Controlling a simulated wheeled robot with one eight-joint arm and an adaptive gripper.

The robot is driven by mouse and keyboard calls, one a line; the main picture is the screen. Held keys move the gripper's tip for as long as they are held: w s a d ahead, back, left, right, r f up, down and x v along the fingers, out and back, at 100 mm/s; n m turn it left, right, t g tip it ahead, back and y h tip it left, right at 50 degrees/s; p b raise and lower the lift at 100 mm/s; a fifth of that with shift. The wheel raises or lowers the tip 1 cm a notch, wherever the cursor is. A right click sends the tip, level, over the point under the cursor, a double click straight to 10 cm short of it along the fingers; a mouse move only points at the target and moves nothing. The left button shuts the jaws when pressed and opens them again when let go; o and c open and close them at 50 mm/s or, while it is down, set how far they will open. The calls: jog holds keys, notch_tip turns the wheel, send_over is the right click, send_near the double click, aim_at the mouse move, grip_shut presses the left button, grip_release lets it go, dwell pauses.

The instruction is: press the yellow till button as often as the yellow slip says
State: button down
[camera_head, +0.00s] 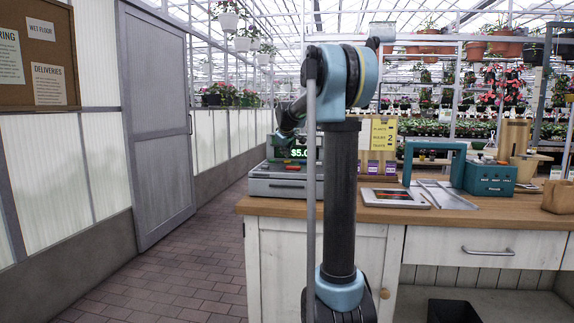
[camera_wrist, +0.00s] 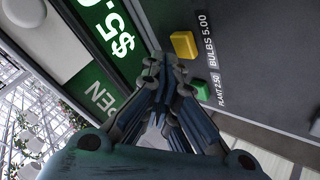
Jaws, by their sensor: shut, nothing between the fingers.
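The till (camera_head: 272,186) stands at the left end of the counter, its green display (camera_head: 300,152) reading "$5.0", with the rest cut off. In the wrist view the yellow button (camera_wrist: 184,44) is labelled "BULBS 5.00", and a green button (camera_wrist: 202,89) below it is labelled "PLANT 2.50". My gripper (camera_wrist: 158,64) is shut and empty. Its fingertips appear just left of the yellow button, between it and the display; I cannot tell whether they touch the panel. The yellow slip (camera_head: 383,134) stands behind the counter items with small lines of text and a large 2.
On the wooden counter (camera_head: 480,213) lie a tablet-like flat item (camera_head: 395,198) and a grey metal tray (camera_head: 446,195). A teal box (camera_head: 489,179) and a teal frame (camera_head: 434,150) stand to the right. My arm column hides part of the counter. The brick floor at left is clear.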

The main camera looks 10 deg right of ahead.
jog(key=shift+f, duration=0.1)
jog(key=shift+f, duration=0.25)
jog(key=shift+s+f, duration=0.1)
jog(key=shift+f, duration=0.35)
dwell(1.0)
jog(key=shift+r, duration=0.9)
jog(key=shift+r, duration=2.5)
